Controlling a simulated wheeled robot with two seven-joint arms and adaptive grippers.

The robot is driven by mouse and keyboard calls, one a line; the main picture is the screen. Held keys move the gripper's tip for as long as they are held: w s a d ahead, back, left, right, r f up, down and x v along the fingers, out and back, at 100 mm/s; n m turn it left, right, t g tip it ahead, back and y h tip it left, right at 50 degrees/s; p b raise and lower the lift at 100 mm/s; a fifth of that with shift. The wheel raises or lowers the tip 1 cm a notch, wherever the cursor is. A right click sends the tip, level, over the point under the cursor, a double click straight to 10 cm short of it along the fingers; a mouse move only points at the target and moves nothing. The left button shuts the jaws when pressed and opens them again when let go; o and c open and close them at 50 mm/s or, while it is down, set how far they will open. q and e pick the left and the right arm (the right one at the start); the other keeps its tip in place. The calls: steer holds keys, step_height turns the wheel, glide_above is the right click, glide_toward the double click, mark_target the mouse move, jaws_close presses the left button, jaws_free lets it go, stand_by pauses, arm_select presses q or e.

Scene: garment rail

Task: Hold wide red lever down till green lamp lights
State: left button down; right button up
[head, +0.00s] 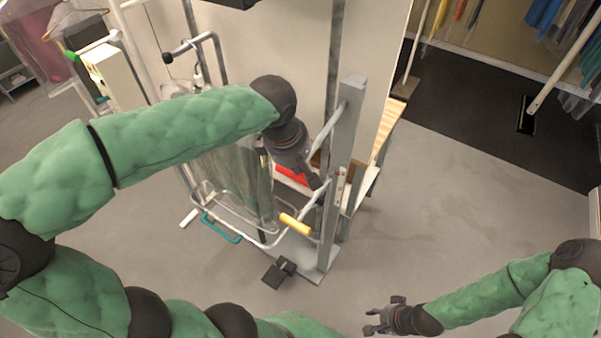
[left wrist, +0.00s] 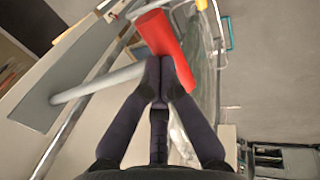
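The wide red lever (head: 291,176) shows partly behind my left gripper in the head view, low inside the grey frame. My right gripper (head: 369,322) is open and empty, low over the floor.
A grey post (head: 343,135) stands right beside my left gripper. A yellow handle (head: 295,224) and a teal bar (head: 221,228) are below it. A small green part (head: 72,56) sits by a white box at the left. Floor at the right is clear.

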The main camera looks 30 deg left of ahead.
arm_select(q)
steer(key=r, duration=0.2)
steer(key=a+r, duration=0.1)
steer(key=r, duration=0.1)
steer(key=shift+w+r, duration=0.2)
steer(key=shift+r, duration=0.05)
steer(key=shift+s+p+v, duration=0.2)
steer(key=shift+p+v, duration=0.1)
steer(key=shift+v, duration=0.85)
steer(key=shift+r, duration=0.3)
arm_select(e)
steer(key=shift+w+a+r, duration=0.25)
steer(key=shift+w, duration=0.1)
arm_select(q)
steer(key=shift+s+d, duration=0.1)
